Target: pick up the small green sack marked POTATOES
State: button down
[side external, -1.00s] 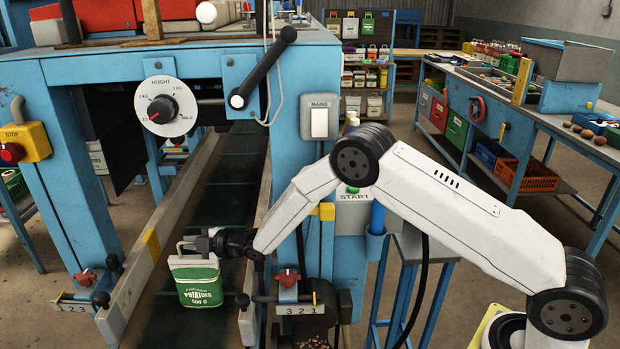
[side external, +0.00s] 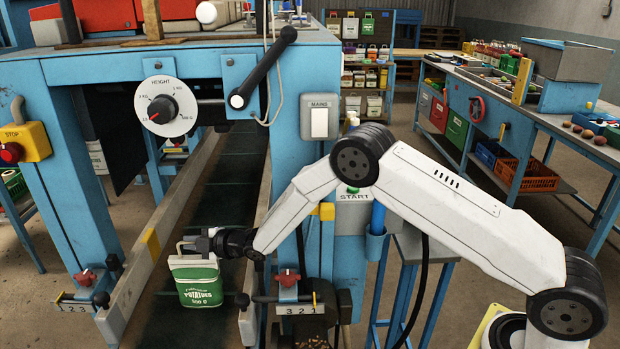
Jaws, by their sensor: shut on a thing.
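The small green sack (side external: 199,287) has a white top band and white lettering reading POTATOES and 500 g. It is upright at the near end of the dark conveyor belt (side external: 222,212), between the side rails. My gripper (side external: 205,243) reaches in from the right and is shut on the sack's top. The fingertips are small and partly hidden against the sack's pale top. I cannot tell whether the sack's bottom touches the belt.
Pale guide rails (side external: 137,283) flank the belt, with a blue machine frame (side external: 72,160) around it. A black lever (side external: 264,68) and a mains switch box (side external: 319,118) stand above my forearm. A blue workbench (side external: 540,120) is at the right.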

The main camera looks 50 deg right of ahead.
jog(key=shift+r, duration=5.1)
jog(key=shift+r, duration=0.1)
